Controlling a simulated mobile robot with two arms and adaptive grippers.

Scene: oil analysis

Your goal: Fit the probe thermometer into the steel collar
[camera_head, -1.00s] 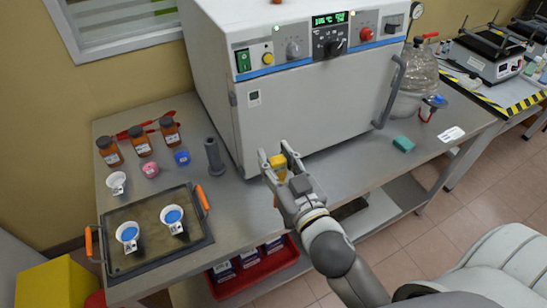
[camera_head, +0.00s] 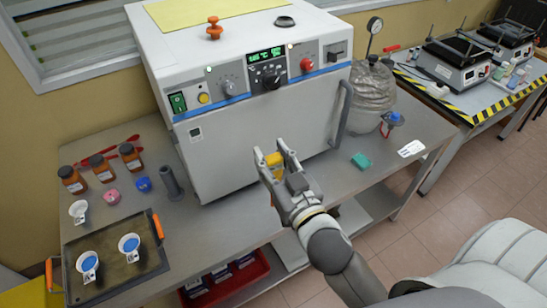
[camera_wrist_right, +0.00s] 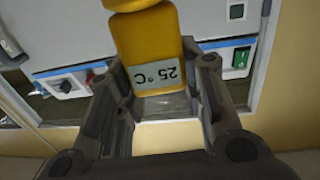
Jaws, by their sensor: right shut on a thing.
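The probe thermometer (camera_head: 274,160) has a yellow body and is between the fingers of my right gripper (camera_head: 276,165). In the right wrist view its yellow head (camera_wrist_right: 150,45) fills the space between the fingers, with a grey display reading 25 °C upside down. The gripper holds it in front of the oven door, above the bench's front edge. Its probe is not clearly seen. A dark, low round fitting (camera_head: 284,21) on the oven's top may be the steel collar; its opening is too small to make out. My left gripper is out of view.
The white oven (camera_head: 240,140) stands close behind the gripper. An orange knob (camera_head: 214,30) and a yellow sheet (camera_head: 210,8) are on its top. A grey cylinder (camera_head: 170,183), bottles (camera_head: 102,167) and a tray (camera_head: 150,268) are to the left. A glass vessel (camera_head: 372,90) stands right.

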